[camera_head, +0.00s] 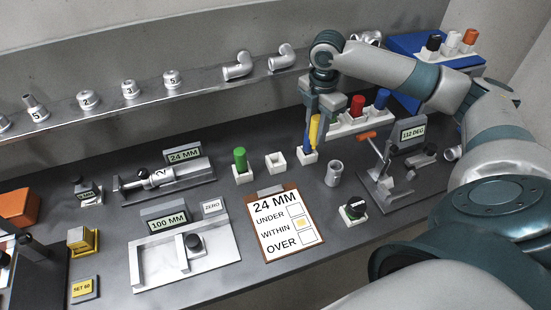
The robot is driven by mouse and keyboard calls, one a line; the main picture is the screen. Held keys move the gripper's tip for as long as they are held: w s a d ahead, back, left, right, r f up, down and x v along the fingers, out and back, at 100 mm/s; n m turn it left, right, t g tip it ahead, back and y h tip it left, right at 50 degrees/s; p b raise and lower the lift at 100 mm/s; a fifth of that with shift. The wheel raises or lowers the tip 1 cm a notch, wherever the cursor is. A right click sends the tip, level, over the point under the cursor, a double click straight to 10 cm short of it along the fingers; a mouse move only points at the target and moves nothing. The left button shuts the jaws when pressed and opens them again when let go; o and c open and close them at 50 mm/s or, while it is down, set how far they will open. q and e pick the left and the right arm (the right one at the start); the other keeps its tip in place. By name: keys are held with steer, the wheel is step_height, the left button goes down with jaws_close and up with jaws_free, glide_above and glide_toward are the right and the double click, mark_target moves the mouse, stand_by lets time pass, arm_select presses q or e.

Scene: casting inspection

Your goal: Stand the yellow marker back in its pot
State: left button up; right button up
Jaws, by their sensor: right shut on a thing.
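The yellow marker (314,129) is held near upright, slightly tilted, in my right gripper (319,111), which is shut on its upper part. Its lower end shows just above or at a small white pot (308,158); I cannot tell whether it touches. A blue upright shape (306,140), seemingly a blue marker in that pot, shows right beside the yellow one and is partly covered. To the left, a white square pot (276,163) stands empty. Further left, a green marker (240,160) stands in its own white pot (243,178). My left gripper is out of view.
A white rack (347,127) with a red and a blue capped piece stands just behind and right of the gripper. A pipe fitting (334,174) and an inspection card (285,224) lie in front. Gauges stand left and right. A shelf (190,92) of fittings runs behind.

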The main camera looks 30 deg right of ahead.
steer(key=w+a+f+p, duration=0.3)
steer(key=w+a+f, duration=0.3)
steer(key=w+a, duration=0.1)
steer(key=shift+w+a+f+p, duration=0.3)
steer(key=shift+a+f, duration=0.05)
steer(key=shift+a, duration=0.25)
step_height(320, 180, down, 3)
steer(key=p, duration=0.2)
steer(key=shift+r+p, duration=0.15)
steer(key=shift+p, duration=0.2)
steer(key=shift+f, duration=0.45)
steer(key=shift+f, duration=0.2)
steer(key=o, duration=1.1)
steer(key=shift+c, duration=0.2)
